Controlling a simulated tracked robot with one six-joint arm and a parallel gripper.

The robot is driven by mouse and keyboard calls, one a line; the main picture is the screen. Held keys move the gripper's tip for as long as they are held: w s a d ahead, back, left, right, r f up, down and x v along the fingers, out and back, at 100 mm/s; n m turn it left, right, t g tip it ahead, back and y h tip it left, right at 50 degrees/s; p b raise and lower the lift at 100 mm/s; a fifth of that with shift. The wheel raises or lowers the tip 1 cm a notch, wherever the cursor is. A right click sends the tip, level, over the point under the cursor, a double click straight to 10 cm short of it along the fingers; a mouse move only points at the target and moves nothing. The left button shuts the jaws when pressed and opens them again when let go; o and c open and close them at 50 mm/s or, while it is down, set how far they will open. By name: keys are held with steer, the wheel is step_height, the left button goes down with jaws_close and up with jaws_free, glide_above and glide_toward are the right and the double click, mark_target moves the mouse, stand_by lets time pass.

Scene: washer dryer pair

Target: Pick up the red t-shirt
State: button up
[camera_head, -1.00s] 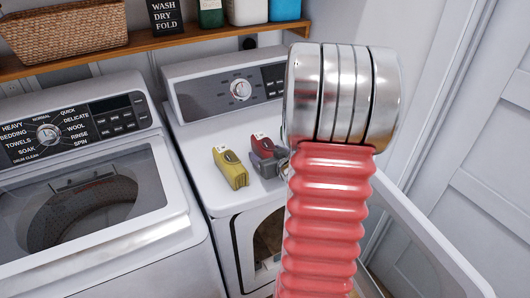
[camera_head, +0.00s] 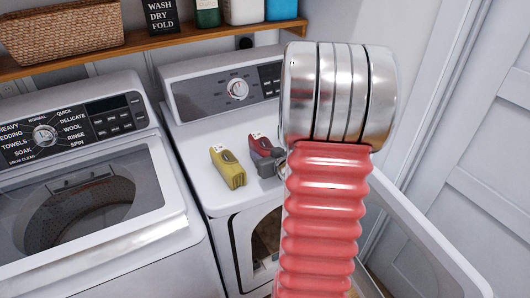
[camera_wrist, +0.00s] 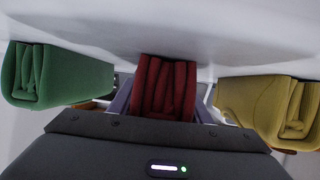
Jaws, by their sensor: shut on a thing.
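The red t-shirt (camera_head: 258,143) is a folded bundle on top of the dryer, right beside a yellow folded garment (camera_head: 227,168) in the head view. My gripper (camera_head: 265,160) is at its near side, partly hidden behind my arm. In the wrist view the red t-shirt (camera_wrist: 165,85) stands in the middle, between the two fingers of my gripper (camera_wrist: 163,104), which are shut on it. I cannot tell whether it is clear of the dryer top.
In the wrist view a green folded garment (camera_wrist: 60,75) lies left and the yellow one (camera_wrist: 270,105) right, both close to the fingers. The dryer (camera_head: 190,150) has its door open. The washer (camera_head: 170,225) stands left. A wooden shelf (camera_head: 150,42) runs above.

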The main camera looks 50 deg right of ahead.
mark_target(264, 144)
steer(key=shift+r, duration=0.1)
step_height(264, 144, up, 10)
steer(key=shift+f, duration=0.1)
stand_by(0.8)
stand_by(0.5)
